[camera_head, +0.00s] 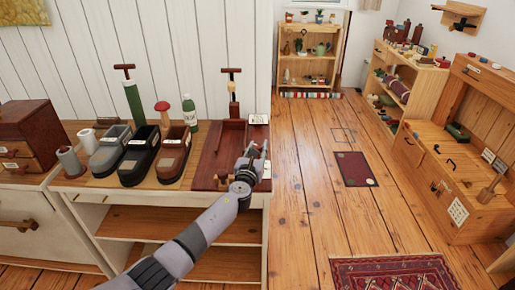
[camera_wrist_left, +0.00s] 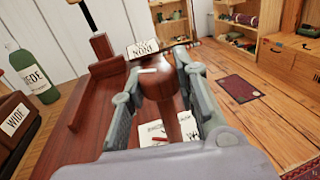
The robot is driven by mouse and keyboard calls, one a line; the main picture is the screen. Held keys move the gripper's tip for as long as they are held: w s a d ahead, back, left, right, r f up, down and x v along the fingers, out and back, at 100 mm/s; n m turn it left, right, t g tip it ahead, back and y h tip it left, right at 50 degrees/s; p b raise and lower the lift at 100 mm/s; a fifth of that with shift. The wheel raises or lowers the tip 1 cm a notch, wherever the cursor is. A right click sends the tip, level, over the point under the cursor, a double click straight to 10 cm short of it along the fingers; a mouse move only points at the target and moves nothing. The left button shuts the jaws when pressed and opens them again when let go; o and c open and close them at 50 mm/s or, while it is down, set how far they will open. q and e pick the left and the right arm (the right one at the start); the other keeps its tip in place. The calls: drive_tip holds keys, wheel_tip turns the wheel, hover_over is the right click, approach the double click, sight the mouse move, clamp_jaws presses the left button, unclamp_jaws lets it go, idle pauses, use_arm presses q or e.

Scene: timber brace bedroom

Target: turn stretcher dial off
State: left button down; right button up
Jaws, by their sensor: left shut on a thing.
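The shoe stretcher (camera_head: 208,150) is a dark red wooden base on the right end of the bench, with an upright post and T-handle at its back. A reddish-brown round wooden dial (camera_wrist_left: 158,86) sits between the fingers of my left gripper (camera_wrist_left: 160,72) in the left wrist view. The fingers are shut on it, one on each side. In the head view my left gripper (camera_head: 254,158) is at the base's right side and mostly hides the dial. A white label card (camera_wrist_left: 142,49) is behind the dial, and a printed card (camera_wrist_left: 160,130) lies below.
Dark shoes (camera_head: 140,156) with labels stand left of the stretcher, near a green bottle (camera_head: 190,113) and a red-capped peg (camera_head: 162,107). A small wooden chest (camera_head: 35,128) is at far left. The floor (camera_head: 310,190) right of the bench is open.

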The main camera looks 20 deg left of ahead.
use_arm(q)
drive_tip(key=n+y, duration=0.2)
drive_tip(key=y, duration=0.1)
drive_tip(key=shift+d+f+g, duration=0.1)
drive_tip(key=shift+g, duration=0.2)
drive_tip(key=n+g+y+b, duration=0.1)
drive_tip(key=n+y+b, duration=0.1)
drive_tip(key=y, duration=0.1)
drive_tip(key=shift+f, duration=0.1)
drive_tip(key=shift+n+g+y+b, duration=0.6)
drive_tip(key=shift+n+y, duration=0.2)
drive_tip(key=shift+y, duration=0.4)
drive_tip(key=c, duration=1.2)
unclamp_jaws()
drive_tip(key=shift+r, duration=0.2)
